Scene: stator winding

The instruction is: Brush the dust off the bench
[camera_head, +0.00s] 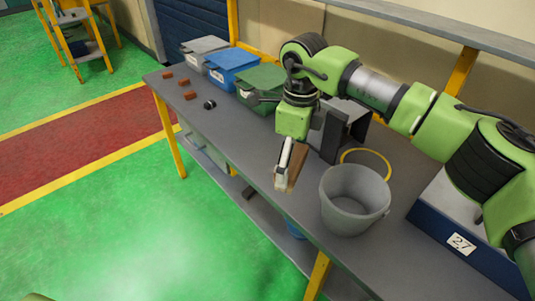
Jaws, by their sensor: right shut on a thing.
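The grey bench (232,153) runs diagonally from the upper left to the lower right. My right gripper (285,170) comes in from the right and points down over the front edge of the bench. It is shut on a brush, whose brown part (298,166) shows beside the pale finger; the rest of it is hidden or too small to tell. I cannot tell whether the brush touches the bench top. I cannot make out any dust at this size. My left gripper is out of view.
Grey (205,46), blue (232,64) and green (262,85) bins line the back. Several reddish blocks (184,82) and a black part (210,104) lie left. A grey bucket (353,204), yellow ring (386,164) and blue-sided box (470,258) stand right. The middle front is clear.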

